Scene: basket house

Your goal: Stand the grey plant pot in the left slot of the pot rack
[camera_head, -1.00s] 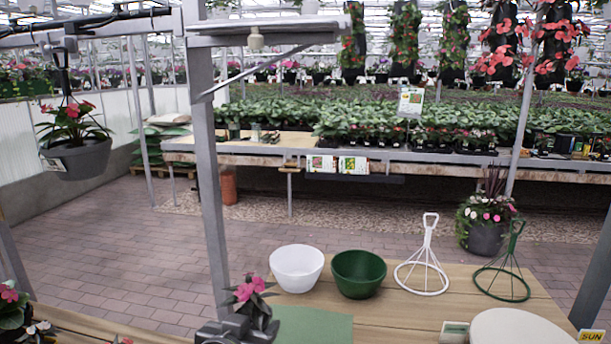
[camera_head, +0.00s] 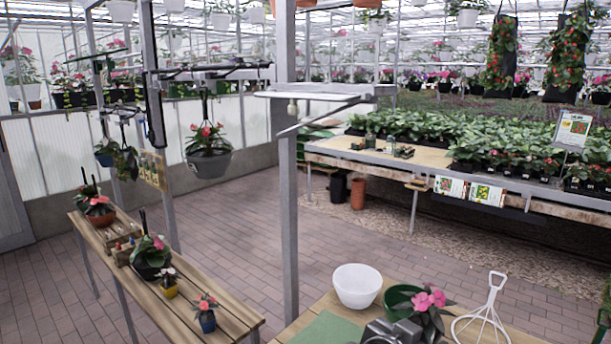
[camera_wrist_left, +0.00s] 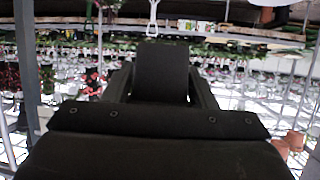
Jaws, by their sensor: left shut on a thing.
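My left gripper (camera_head: 402,332) is at the bottom edge of the head view, shut on a potted plant with pink flowers (camera_head: 430,302). The gripper hides the pot, so I cannot see its colour there. In the left wrist view a dark grey block (camera_wrist_left: 161,70) sits between the fingers (camera_wrist_left: 160,90); I cannot tell if it is the pot. A small wooden holder (camera_head: 122,250) stands on the left bench; I cannot tell whether it is the pot rack or make out its slots. My right gripper is out of view.
The left slatted bench (camera_head: 185,300) carries a terracotta bowl (camera_head: 102,218), a black pot (camera_head: 150,268), a yellow pot (camera_head: 170,291) and a blue pot (camera_head: 207,322). A metal post (camera_head: 289,220) stands between benches. White (camera_head: 357,287) and green (camera_head: 400,297) bowls stand on the near table.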

